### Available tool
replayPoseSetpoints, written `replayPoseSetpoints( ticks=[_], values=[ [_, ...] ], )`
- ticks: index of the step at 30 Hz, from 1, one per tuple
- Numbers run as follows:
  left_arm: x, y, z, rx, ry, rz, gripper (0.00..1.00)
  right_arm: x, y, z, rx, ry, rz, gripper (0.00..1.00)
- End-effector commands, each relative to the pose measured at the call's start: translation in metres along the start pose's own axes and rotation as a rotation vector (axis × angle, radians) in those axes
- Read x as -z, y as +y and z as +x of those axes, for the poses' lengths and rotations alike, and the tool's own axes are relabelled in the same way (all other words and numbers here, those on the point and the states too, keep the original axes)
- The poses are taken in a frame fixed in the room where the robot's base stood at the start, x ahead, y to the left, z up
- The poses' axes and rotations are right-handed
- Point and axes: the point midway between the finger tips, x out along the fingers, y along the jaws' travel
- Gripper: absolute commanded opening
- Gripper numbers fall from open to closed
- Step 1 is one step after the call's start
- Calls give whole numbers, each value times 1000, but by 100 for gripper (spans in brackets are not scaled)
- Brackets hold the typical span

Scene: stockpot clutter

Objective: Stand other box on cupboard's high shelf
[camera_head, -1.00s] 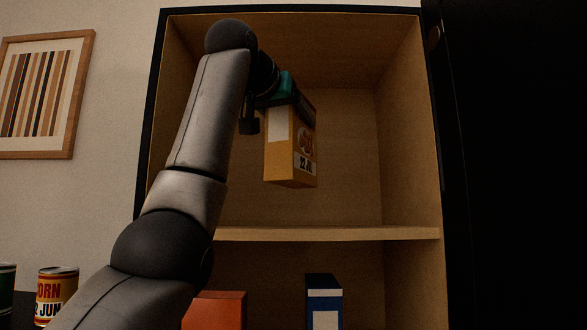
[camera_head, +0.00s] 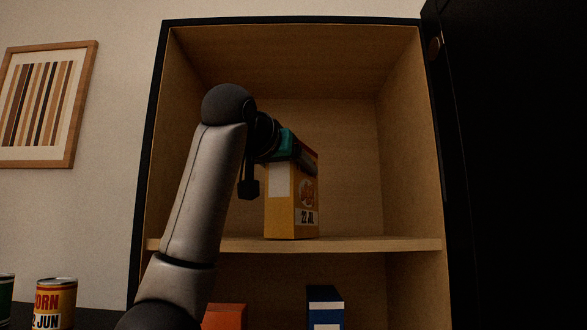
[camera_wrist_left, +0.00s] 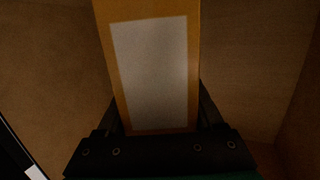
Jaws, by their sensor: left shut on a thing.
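A yellow box (camera_head: 292,208) with a pale panel and a "22 JUL" label stands upright at the cupboard's high shelf (camera_head: 370,244). Its bottom looks level with the shelf board and seems to touch it. My left gripper (camera_head: 300,155) is shut on the upper part of the yellow box. In the left wrist view the box (camera_wrist_left: 192,60) sits between the two fingers (camera_wrist_left: 160,115), its blank pale panel facing the camera. The cupboard (camera_head: 410,150) is open-fronted. My right gripper is not in view.
An orange-red box (camera_head: 224,316) and a blue and white box (camera_head: 325,308) stand below the high shelf. A corn can (camera_head: 55,303) and part of a green can (camera_head: 5,300) are at the lower left. The high shelf is clear right of the yellow box.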

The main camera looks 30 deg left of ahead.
Motion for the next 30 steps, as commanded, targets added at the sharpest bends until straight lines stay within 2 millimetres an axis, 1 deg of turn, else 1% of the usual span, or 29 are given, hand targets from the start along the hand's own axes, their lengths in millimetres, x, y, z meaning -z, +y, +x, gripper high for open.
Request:
replayPoseSetpoints(
  ticks=[6, 10, 11, 18, 19, 26, 29, 30],
  values=[
    [1, 0, -1, 0, 4, -1, 0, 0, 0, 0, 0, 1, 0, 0],
    [-3, 0, 0, -1, 3, 0, 0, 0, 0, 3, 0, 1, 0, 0],
    [-4, 0, 1, 0, -1, 0, 70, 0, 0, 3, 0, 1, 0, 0],
    [-3, 0, 1, 0, -1, 0, 97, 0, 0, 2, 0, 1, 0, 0],
    [-3, 0, 1, 0, -1, 0, 99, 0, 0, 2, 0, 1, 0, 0],
    [-2, 0, 0, 0, -1, 0, 99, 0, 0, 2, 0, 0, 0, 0],
    [1, 0, 0, 0, 0, 0, 99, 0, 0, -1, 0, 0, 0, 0],
    [1, 0, -5, -1, 3, 0, 99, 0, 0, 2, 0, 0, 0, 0]
  ],
)
